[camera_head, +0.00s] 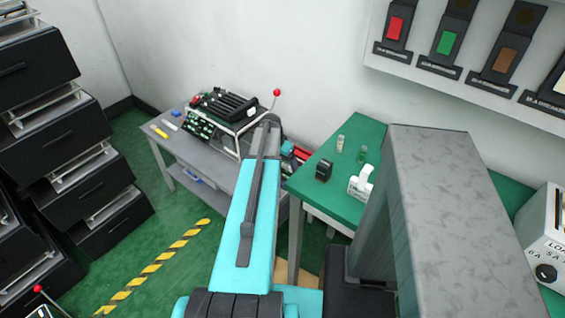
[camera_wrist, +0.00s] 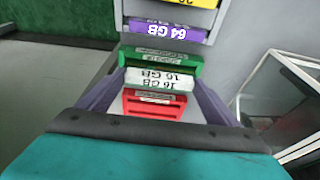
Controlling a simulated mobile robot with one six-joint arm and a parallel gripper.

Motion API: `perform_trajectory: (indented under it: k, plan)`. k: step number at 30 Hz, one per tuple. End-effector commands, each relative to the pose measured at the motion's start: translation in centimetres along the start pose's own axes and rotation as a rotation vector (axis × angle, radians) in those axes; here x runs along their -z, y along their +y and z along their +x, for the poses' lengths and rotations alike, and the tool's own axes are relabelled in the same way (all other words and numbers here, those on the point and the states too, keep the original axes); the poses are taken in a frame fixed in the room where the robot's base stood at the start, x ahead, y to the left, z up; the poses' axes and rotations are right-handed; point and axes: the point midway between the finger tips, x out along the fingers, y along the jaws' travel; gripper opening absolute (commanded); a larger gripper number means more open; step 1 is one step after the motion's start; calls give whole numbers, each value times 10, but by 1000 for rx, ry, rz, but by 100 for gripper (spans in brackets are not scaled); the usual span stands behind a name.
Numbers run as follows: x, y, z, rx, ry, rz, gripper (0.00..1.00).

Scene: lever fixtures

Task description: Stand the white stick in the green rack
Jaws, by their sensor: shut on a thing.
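In the wrist view a white stick (camera_wrist: 158,78) marked 16 GB lies crosswise between the fingertips of my gripper (camera_wrist: 159,82). The gripper is shut on it. A green piece with a pale label (camera_wrist: 160,60) lies directly beyond the white stick. It may be the green rack, but I cannot tell whether the stick touches it or sits in it. In the head view my arm hides the gripper and the stick.
A red slotted piece (camera_wrist: 150,105) lies just below the stick in the wrist view. A purple piece marked 64 GB (camera_wrist: 165,31) and a yellow one (camera_wrist: 190,2) are beyond. In the head view, a grey bench (camera_head: 158,128) holds a machine (camera_head: 222,112); a green table (camera_head: 330,190) stands right.

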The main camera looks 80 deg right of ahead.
Motion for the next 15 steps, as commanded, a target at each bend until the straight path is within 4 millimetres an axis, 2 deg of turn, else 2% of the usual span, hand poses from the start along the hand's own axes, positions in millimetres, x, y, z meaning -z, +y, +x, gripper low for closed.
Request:
perform_trajectory:
  k: [15]
  plan:
    - [-1,0,5,0,0,0,63]
